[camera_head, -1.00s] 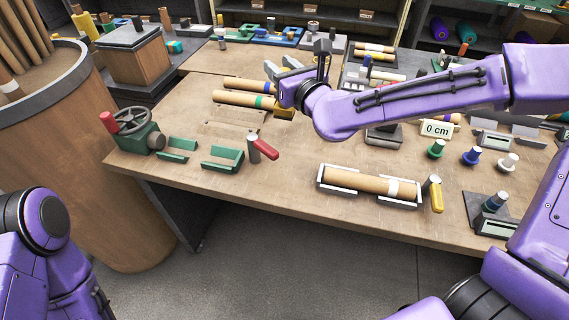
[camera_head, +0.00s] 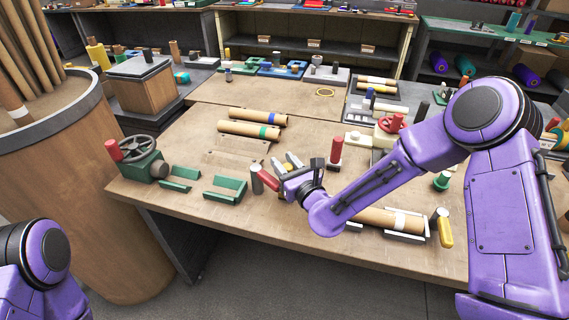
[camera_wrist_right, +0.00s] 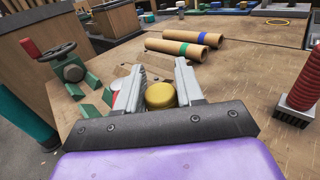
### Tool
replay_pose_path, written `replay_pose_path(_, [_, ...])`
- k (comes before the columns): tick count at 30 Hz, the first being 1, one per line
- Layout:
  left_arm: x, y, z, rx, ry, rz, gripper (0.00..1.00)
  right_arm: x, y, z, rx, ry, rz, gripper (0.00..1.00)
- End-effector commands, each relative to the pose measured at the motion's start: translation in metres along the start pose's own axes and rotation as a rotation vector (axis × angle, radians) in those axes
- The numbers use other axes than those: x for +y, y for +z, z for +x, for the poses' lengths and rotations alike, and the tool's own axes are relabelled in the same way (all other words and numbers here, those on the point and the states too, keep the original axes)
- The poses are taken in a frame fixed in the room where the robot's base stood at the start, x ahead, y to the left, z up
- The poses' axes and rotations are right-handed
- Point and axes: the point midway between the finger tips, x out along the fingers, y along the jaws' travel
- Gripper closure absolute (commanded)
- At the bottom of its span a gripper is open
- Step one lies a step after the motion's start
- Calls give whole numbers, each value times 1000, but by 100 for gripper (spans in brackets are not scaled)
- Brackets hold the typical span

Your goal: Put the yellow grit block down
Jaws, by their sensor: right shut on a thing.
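My right gripper (camera_head: 283,170) is over the front middle of the brown table (camera_head: 190,110), just right of a red-handled metal post (camera_head: 257,180). In the right wrist view, a yellow rounded block (camera_wrist_right: 160,95), which I take as the grit block, sits between the two grey fingers (camera_wrist_right: 161,80). The gripper is shut on it. I cannot tell if the block touches the table. My left gripper is out of view; only part of that arm shows at lower left.
Two brown rolls with blue and green bands (camera_head: 250,130) lie behind the gripper. A green bracket (camera_head: 225,188) is to the left. A ribbed red cylinder (camera_head: 336,150) stands to the right. A roll in a white cradle (camera_head: 392,218) is partly behind my arm. Bare table lies at back left.

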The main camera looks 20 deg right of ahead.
Motion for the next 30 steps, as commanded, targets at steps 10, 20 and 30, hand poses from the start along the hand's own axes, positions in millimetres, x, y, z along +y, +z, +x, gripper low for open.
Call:
replay_pose_path(10, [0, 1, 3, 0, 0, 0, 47, 0, -3, 0, 1, -1, 0, 38])
replay_pose_path(20, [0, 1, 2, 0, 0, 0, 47, 0, 0, -6, 1, -1, 1, 38])
replay_pose_path(30, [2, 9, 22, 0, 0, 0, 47, 0, -2, -89, 0, -2, 4, 38])
